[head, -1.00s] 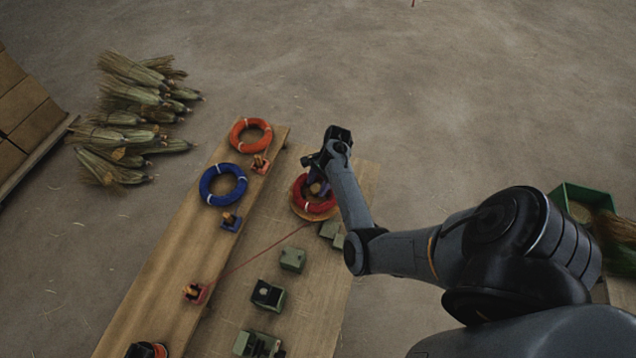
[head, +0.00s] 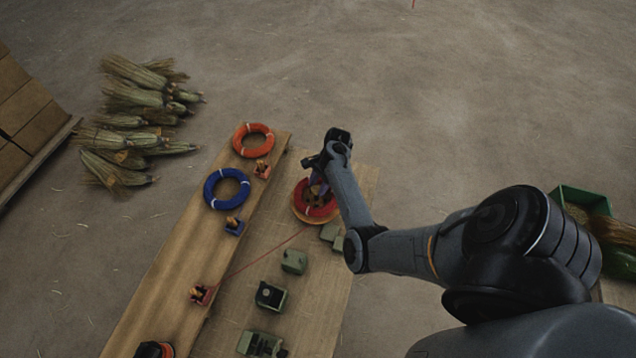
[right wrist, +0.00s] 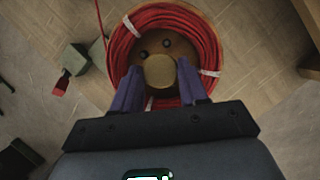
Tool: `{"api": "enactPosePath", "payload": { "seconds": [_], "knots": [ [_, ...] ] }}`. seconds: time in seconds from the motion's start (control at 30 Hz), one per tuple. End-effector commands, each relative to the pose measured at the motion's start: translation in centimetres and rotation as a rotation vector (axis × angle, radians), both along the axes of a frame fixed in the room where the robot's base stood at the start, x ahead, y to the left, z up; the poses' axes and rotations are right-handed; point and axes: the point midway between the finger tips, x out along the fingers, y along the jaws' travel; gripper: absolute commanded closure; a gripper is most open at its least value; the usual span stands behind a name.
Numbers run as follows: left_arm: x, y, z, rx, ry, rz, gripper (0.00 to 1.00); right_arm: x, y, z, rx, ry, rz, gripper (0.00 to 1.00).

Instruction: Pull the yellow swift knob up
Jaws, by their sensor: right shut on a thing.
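The yellow swift knob (right wrist: 160,71) is a round tan-yellow cap in the middle of the swift, inside a red wire coil (right wrist: 128,35). In the right wrist view the two purple fingers of my right gripper (right wrist: 160,78) stand on either side of it, shut on it. In the head view my right gripper (head: 319,190) reaches down into the red coil (head: 303,203), and the knob is mostly hidden there by the fingers and arm. I cannot tell how far up the knob sits. My left gripper is not in view.
A red wire runs from the coil to a small red guide (head: 201,295) on the left plank. An orange coil (head: 253,128) and a blue coil (head: 213,201) lie on that plank. Several green blocks (head: 294,262) stand on the board near the swift. Broom bundles (head: 135,100) lie on the floor.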

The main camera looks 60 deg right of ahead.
Motion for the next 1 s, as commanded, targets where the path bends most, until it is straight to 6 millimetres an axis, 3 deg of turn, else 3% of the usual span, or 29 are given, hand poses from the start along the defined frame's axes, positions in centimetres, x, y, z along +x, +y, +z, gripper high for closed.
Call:
{"api": "enactPosePath", "payload": {
  "seconds": [0.17, 0.2, 0.37, 0.77, 1.0],
  "knots": [
    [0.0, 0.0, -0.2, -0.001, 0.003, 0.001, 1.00, 0.2, 0.0, 0.4, 0.004, -0.004, 0.001, 1.00],
    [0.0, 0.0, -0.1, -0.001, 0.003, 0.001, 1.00, 0.2, 0.0, 0.4, 0.004, -0.004, 0.001, 0.54],
    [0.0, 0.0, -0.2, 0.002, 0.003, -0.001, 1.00, 0.1, 0.0, 0.3, 0.003, -0.003, 0.001, 0.31],
    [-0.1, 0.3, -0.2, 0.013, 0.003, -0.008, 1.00, 0.0, -0.3, 0.7, 0.001, -0.003, 0.001, 0.31],
    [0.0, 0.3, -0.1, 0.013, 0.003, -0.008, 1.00, -0.4, -1.4, 3.7, 0.000, -0.004, 0.001, 0.31]
  ]
}}
